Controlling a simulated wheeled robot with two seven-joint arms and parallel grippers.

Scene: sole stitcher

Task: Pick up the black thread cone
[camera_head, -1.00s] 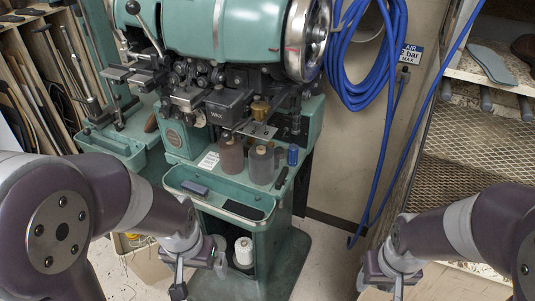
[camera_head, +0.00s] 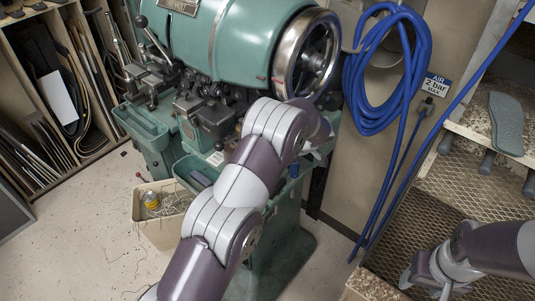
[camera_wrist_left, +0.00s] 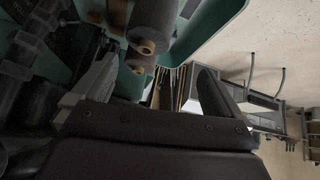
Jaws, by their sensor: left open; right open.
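In the left wrist view, a dark grey thread cone (camera_wrist_left: 153,22) with a tan core end stands out near the top. A second cone (camera_wrist_left: 141,61) shows just below it. I cannot tell for sure which one is the black cone. In the head view my left arm covers the machine's shelf, so the cones and the left gripper's fingertips are hidden there. My right gripper (camera_head: 428,278) is low at the right, away from the machine, open.
The green stitching machine (camera_head: 225,40) with its handwheel (camera_head: 306,55) stands behind my left arm. A blue air hose (camera_head: 388,75) hangs on the wall. A bin (camera_head: 163,228) stands on the floor. A mesh shelf (camera_head: 470,195) is at right.

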